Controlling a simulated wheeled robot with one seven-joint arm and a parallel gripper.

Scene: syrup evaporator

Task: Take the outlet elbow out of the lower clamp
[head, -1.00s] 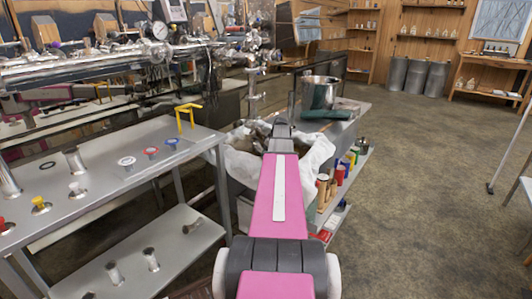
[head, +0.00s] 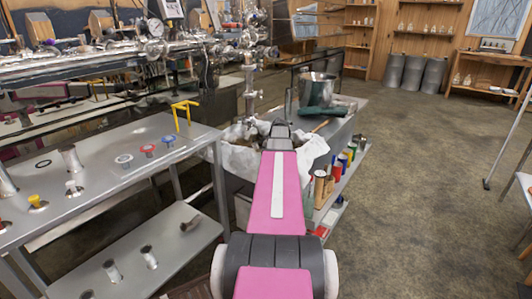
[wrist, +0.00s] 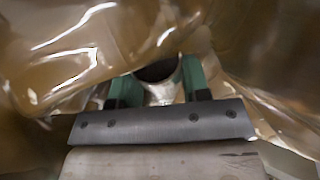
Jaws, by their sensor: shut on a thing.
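In the wrist view, the green fingers of my gripper (wrist: 160,78) stand on both sides of a short metal tube with a dark round mouth, which I take to be the outlet elbow (wrist: 164,95). My gripper is shut on it. Shiny brown surfaces crowd close around the fingers. I cannot make out the lower clamp there. In the head view, my arm reaches forward over a white-cloth-lined basin and hides the gripper and the elbow. A vertical metal pipe (head: 250,90) with fittings stands just beyond.
A grey metal table (head: 110,185) with several small fittings and a yellow frame (head: 182,112) is at left. White cloth (head: 237,160) drapes the basin. A steel pot (head: 316,90) and several coloured bottles are right of my arm. Open floor (head: 430,170) lies further right.

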